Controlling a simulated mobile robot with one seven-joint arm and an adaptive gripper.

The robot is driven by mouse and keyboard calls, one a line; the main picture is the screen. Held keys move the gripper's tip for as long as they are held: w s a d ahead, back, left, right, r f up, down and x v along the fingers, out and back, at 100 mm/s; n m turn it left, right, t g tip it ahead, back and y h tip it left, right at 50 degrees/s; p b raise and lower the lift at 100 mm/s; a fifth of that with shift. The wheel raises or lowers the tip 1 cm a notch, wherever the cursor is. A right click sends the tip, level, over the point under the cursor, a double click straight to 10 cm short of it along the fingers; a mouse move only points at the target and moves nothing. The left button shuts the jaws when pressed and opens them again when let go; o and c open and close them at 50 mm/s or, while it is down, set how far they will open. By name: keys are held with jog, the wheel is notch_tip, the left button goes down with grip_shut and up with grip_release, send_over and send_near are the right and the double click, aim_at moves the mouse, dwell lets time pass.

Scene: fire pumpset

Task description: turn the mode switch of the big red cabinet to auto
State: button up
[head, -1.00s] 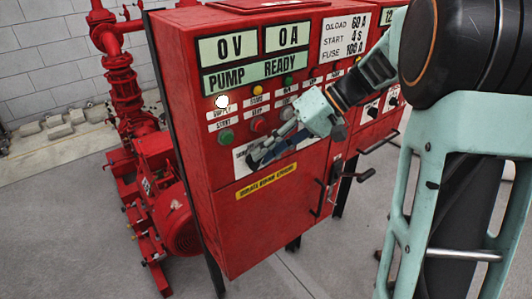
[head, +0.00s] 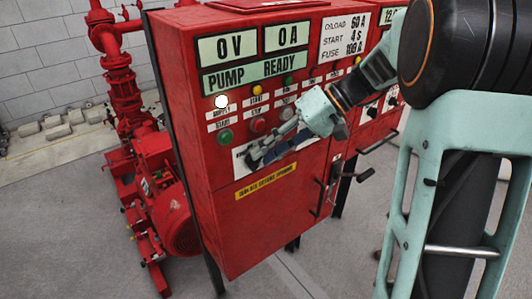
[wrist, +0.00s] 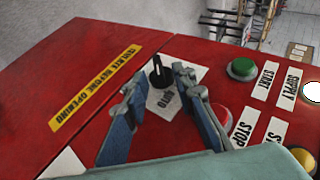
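The big red cabinet (head: 232,218) fills the middle of the head view, with its displays reading 0 V, 0 A and PUMP READY. In the wrist view the mode switch (wrist: 160,74) is a black knob on a white plate (wrist: 172,97) lettered AUTO on the side nearer my gripper. My gripper (wrist: 158,76) is open, with one finger on each side of the knob in the picture; I cannot tell whether either touches it. In the head view my gripper (head: 262,153) covers the switch and part of its plate.
A green start button (wrist: 242,69) and a red stop button (wrist: 222,114) sit beside the switch plate. The cabinet door has a yellow warning label (head: 266,181) and a dark handle (head: 322,195). A red pump (head: 160,170) stands at the left.

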jog(key=v, duration=1.1)
jog(key=shift+d+r, duration=0.15)
jog(key=shift+d, duration=0.05)
jog(key=shift+d, duration=0.1)
